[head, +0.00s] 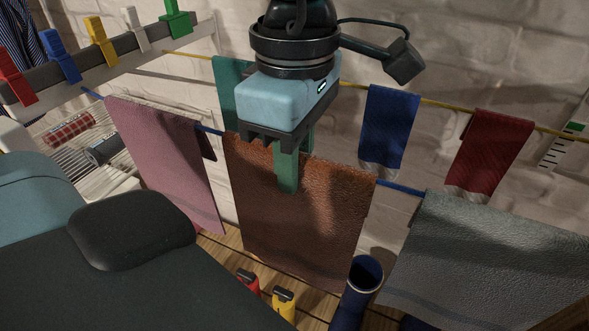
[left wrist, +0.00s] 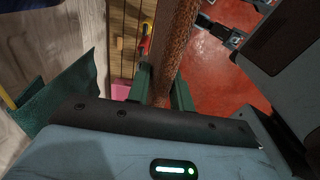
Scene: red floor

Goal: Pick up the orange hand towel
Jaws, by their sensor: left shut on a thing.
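The orange hand towel (head: 310,220), a rusty orange-brown cloth, hangs over a blue line in the middle of the head view. In the left wrist view the towel (left wrist: 173,45) shows edge-on as a narrow strip. My left gripper (head: 289,165) comes from above, with its green fingers on either side of the towel's top edge. In the left wrist view the gripper (left wrist: 163,90) is shut on the towel, one finger on each side. The towel still hangs down along the line. My right gripper is not in view.
A pink towel (head: 165,160) hangs left and a grey towel (head: 490,260) right. Green (head: 229,90), blue (head: 388,125) and red (head: 490,150) cloths hang behind, near the brick wall. A dark blue tube (head: 350,300) stands below. Several pegs sit on a rail at upper left.

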